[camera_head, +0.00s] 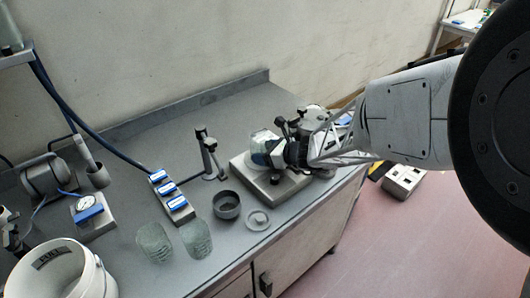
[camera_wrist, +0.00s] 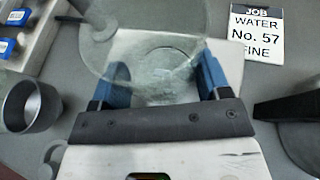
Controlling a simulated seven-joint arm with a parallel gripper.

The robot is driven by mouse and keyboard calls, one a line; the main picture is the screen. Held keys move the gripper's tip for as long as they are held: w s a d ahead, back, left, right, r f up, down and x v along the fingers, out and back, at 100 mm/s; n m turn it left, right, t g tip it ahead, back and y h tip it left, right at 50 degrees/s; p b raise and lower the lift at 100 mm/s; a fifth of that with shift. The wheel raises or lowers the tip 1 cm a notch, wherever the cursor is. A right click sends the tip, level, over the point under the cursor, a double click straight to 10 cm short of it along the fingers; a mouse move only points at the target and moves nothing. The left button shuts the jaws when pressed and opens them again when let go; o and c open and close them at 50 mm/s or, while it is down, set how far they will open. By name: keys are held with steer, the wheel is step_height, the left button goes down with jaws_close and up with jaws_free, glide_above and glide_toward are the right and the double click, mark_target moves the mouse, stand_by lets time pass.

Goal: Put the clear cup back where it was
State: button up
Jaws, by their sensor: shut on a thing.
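A clear cup (camera_head: 262,139) is between the fingers of my gripper (camera_head: 273,154) in the head view, over a flat metal plate (camera_head: 245,172). In the wrist view the clear cup (camera_wrist: 142,35) is see-through, and the blue fingertips of my gripper (camera_wrist: 163,70) are shut on it from both sides. A round mark shows through it on the pale plate (camera_wrist: 226,58). I cannot tell whether the cup's base touches the plate. Two more clear cups, one left (camera_head: 155,242) and one right (camera_head: 196,239), stand near the bench's front edge.
A dark grey cup (camera_head: 227,205) and a small pale ring-like piece (camera_head: 257,220) lie in front of the plate. A rack with blue-topped blocks (camera_head: 173,199) and a stand (camera_head: 208,155) are left. A job card (camera_wrist: 257,34) reads "WATER No. 57 FINE". A white bucket (camera_head: 58,272) is front left.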

steer(key=shift+f, duration=0.2)
steer(key=o, duration=1)
steer(key=shift+r, duration=0.2)
steer(key=shift+s+d+r, duration=0.15)
steer(key=shift+d, duration=0.1)
steer(key=v, duration=1.1)
steer(key=shift+s+d, duration=0.15)
